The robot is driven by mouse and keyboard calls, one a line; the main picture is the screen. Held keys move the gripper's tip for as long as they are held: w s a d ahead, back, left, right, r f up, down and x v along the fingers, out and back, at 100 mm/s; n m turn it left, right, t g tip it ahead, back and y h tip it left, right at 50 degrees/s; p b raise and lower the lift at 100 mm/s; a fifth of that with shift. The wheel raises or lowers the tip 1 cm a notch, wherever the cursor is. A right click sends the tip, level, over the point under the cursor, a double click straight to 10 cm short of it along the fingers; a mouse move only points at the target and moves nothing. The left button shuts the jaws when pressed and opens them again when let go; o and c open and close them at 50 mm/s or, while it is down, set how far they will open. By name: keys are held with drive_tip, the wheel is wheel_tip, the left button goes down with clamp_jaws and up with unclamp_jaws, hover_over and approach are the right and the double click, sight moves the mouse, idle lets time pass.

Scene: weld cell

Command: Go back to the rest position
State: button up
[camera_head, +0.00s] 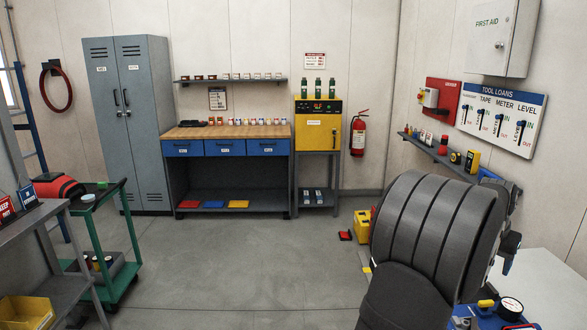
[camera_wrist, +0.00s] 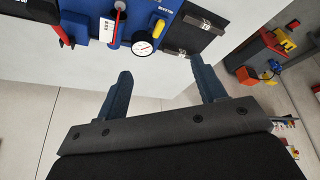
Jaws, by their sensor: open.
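In the wrist view my gripper (camera_wrist: 164,81) is open, with its two blue-grey fingers spread apart and nothing between them.
The gauge (camera_head: 510,305) and a pale tabletop (camera_head: 545,285) are right of my arm. A wall shelf (camera_head: 440,157) with small items runs behind it. A green cart (camera_head: 125,245) and grey bench (camera_head: 60,285) stand left. The middle floor (camera_head: 240,260) is clear.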

sight(487, 301)
drive_tip(key=shift+m, duration=0.5)
drive_tip(key=x, duration=1.9)
drive_tip(key=shift+s+d, duration=0.1)
drive_tip(key=shift+d, duration=0.25)
drive_tip(key=shift+r+n, duration=0.1)
drive_tip(key=shift+n, duration=0.4)
drive_tip(key=shift+s+n+t+y, duration=0.1)
drive_tip(key=shift+n+t+y, duration=0.5)
drive_tip(key=shift+n, duration=0.9)
drive_tip(key=shift+d, duration=0.1)
drive_tip(key=shift+r, duration=0.15)
